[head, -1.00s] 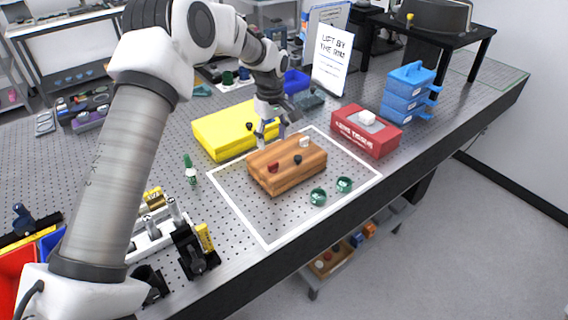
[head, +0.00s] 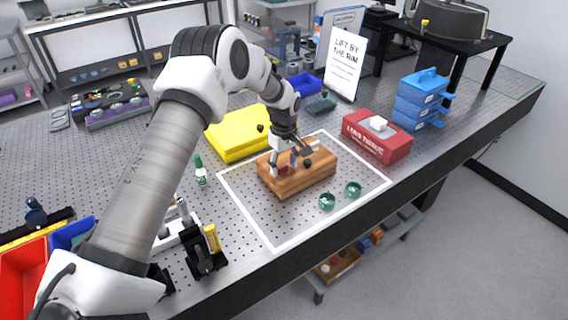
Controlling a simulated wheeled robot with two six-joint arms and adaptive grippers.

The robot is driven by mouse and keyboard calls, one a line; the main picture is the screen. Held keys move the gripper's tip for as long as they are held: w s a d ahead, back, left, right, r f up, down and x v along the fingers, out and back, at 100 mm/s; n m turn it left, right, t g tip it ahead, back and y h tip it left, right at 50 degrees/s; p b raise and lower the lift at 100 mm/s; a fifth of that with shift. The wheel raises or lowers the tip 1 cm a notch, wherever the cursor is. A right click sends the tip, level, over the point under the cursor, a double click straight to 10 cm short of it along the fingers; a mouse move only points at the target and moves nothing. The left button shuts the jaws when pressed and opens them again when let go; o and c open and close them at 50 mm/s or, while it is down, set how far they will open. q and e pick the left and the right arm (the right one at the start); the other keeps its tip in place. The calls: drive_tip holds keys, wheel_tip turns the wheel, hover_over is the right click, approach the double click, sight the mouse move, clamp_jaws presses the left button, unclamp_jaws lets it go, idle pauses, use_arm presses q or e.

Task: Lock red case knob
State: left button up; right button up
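A wooden case (head: 312,181) with brown striped sides lies inside the white outlined square on the perforated table. Its red knob (head: 283,171) is on the near left part of the top and partly hidden by my gripper. A black knob (head: 307,163) sits to its right, and a pale knob behind is mostly covered by the gripper. My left gripper (head: 284,165) points down at the case top with its fingers apart, on either side of the red knob. I cannot tell whether they touch it. My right gripper is out of view.
A small green bottle (head: 200,171) stands left.

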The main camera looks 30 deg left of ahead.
use_arm(q)
drive_tip(key=c, duration=0.8)
drive_tip(key=shift+s+m, duration=0.1)
drive_tip(key=shift+m, duration=0.3)
drive_tip(key=m, duration=0.7)
drive_tip(key=shift+s+a, duration=0.1)
drive_tip(key=m, duration=0.5)
drive_tip(key=shift+a+b, duration=0.1)
drive_tip(key=shift+b, duration=0.2)
drive_tip(key=m, duration=0.4)
drive_tip(key=shift+a, duration=0.1)
drive_tip(key=shift+m, duration=0.4)
